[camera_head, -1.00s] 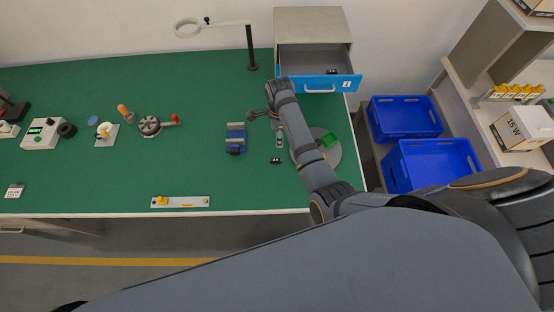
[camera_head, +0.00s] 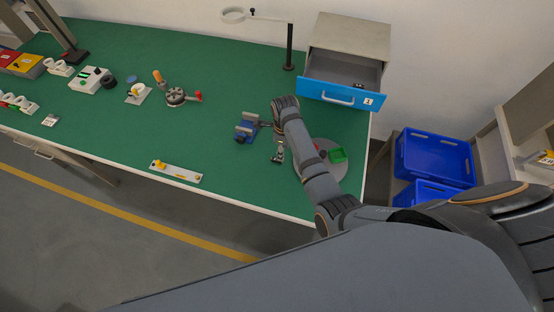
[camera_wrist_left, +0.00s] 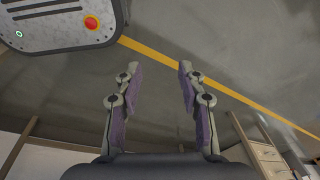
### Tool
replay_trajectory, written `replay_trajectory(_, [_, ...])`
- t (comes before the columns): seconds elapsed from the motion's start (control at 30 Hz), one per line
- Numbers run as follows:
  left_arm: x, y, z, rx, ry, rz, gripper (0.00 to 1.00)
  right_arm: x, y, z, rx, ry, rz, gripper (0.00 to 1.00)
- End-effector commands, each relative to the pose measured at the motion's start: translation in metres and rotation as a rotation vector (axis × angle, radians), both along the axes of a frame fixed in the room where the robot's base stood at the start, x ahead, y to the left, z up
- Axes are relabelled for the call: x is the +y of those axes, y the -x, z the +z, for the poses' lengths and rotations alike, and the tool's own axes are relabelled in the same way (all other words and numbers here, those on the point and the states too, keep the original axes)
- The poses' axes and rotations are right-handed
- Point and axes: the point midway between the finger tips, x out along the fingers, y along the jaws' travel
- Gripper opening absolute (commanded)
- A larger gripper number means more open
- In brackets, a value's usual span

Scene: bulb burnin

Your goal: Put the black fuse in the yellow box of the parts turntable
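The parts turntable (camera_head: 309,172) is a grey disc at the right of the green table. A green box (camera_head: 338,154) and part of a red box (camera_head: 322,154) show on it. No yellow box shows; my right arm covers part of the disc. My right gripper (camera_head: 278,156) points down over the table just left of the turntable. A small dark shape at its fingertips may be the black fuse; I cannot tell whether it is gripped. My left gripper (camera_wrist_left: 160,85) is open and empty over the floor in the left wrist view.
A blue vise (camera_head: 246,130) stands left of my right gripper. Behind, an open blue-fronted drawer (camera_head: 338,93) holds a small dark item (camera_head: 358,86). A magnifier stand (camera_head: 290,48) is at the back. Blue crates (camera_head: 434,158) stand right of the table.

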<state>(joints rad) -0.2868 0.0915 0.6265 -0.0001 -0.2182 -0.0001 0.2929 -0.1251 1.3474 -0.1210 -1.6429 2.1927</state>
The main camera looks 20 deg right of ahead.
Motion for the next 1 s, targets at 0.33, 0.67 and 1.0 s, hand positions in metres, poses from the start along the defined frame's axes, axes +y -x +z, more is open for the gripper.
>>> replay_trajectory(0.33, [-0.015, 0.026, 0.008, 0.038, 0.019, 0.007, 0.4, 0.01, 0.003, -0.039, 0.002, 0.0, 0.001, 0.41])
replay_trajectory(0.67, [-0.011, 0.01, 0.01, 0.013, 0.013, 0.005, 0.4, 0.01, 0.003, -0.052, -0.002, -0.001, 0.0, 0.41])
replay_trajectory(1.0, [-0.008, 0.012, 0.01, 0.017, 0.01, 0.004, 0.4, 0.01, 0.003, -0.052, -0.001, -0.002, 0.0, 0.0])
